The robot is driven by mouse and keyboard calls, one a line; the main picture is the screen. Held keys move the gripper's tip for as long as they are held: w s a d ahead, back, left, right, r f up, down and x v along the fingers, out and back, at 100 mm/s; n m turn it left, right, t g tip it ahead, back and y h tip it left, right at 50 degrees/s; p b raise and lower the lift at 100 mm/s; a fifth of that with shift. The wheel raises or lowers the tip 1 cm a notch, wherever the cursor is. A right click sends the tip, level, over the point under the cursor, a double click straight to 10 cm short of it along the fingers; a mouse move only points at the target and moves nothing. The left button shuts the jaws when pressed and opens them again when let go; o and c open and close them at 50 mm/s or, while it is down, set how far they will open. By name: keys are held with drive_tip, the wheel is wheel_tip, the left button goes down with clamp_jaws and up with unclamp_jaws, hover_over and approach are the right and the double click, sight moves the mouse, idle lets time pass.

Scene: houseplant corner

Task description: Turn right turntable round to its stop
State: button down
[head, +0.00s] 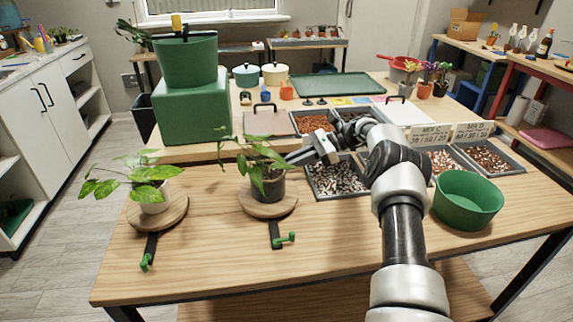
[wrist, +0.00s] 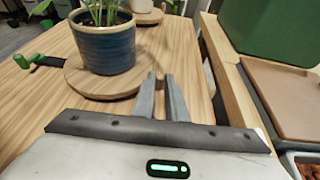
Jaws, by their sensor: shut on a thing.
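The right turntable (head: 285,208) is a round wooden disc on the table, bearing a leafy plant in a dark blue pot (head: 272,188). A black arm with a green crank handle (head: 285,238) sticks out towards the front. The wrist view shows the disc (wrist: 85,86), the blue pot (wrist: 105,48) and the green handle (wrist: 22,61) at left. My gripper (head: 292,157) is behind and right of the plant in the head view. In the wrist view its fingertips (wrist: 158,82) are close together beside the disc's rim. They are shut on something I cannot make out. Whether they touch the disc is unclear.
The left turntable (head: 178,218) bears a plant in a white pot (head: 152,200). A green bowl (head: 467,203) stands at right. A green block (head: 190,108) stands behind. The front of the table is clear.

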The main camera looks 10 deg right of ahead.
drive_tip(key=c, duration=1.8)
unclamp_jaws()
drive_tip(key=shift+w+d+f, duration=0.15)
drive_tip(key=shift+w+d, duration=0.2)
drive_tip(key=shift+o, duration=0.2)
drive_tip(key=shift+a, duration=0.1)
drive_tip(key=shift+a+r, duration=0.1)
drive_tip(key=shift+r, duration=0.25)
wheel_tip(320, 180, up, 9)
drive_tip(key=p, duration=0.2)
drive_tip(key=shift+r+p, duration=0.2)
drive_tip(key=shift+p, duration=0.15)
